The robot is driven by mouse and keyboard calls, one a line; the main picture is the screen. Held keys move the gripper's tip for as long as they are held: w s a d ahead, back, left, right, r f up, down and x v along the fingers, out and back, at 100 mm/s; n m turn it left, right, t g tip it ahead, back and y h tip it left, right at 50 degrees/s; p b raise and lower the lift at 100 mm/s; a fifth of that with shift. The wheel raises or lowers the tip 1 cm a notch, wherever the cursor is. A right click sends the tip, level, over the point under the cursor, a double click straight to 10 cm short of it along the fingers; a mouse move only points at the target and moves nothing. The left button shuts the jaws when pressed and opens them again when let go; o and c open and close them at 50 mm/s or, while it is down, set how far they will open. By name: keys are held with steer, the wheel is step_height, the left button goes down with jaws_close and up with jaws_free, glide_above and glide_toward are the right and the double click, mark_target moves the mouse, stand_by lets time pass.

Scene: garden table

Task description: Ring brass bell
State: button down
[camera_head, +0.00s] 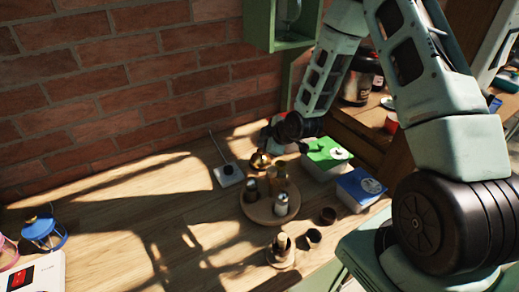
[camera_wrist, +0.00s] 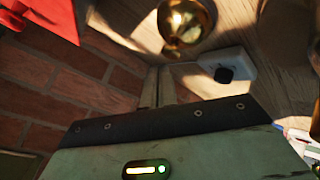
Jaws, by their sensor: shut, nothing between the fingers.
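The brass bell (camera_head: 260,160) stands on the wooden table, behind the round wooden tray. In the wrist view its shiny golden dome (camera_wrist: 186,22) is at the top edge, partly cut off. My gripper (camera_head: 268,141) is low over the table, close by the bell in the head view. In the wrist view my gripper (camera_wrist: 159,72) shows two narrow fingers together, shut and empty, pointing towards the bell. I cannot tell whether the fingertips touch it.
A white plate with a black knob (camera_head: 229,172) lies left of the bell. The round tray (camera_head: 256,214) holds several shakers and bottles. A green-lidded box (camera_head: 322,146) and a blue-lidded box (camera_head: 360,184) stand right. A brick wall (camera_head: 120,100) is behind. The table's left middle is free.

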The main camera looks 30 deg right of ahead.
steer(key=shift+r+p, duration=1.65)
steer(key=shift+r, duration=1.3)
steer(key=s+a+r+m+g+b, duration=0.1)
steer(key=s+a+r+g, duration=0.1)
steer(key=s+a+r, duration=0.35)
steer(key=s+a+r+g+b, duration=0.1)
steer(key=s+a+r+g, duration=0.15)
steer(key=s+a, duration=0.65)
steer(key=s+a+r+m+g+b, duration=0.1)
steer(key=s+a+r+g, duration=0.1)
steer(key=s, duration=0.7)
steer(key=s+a+r+m+g+h, duration=0.1)
steer(key=s+a, duration=0.4)
steer(key=s, duration=0.5)
steer(key=shift+r+g+b, duration=0.4)
steer(key=shift+r+g, duration=0.25)
steer(key=shift+g, duration=0.1)
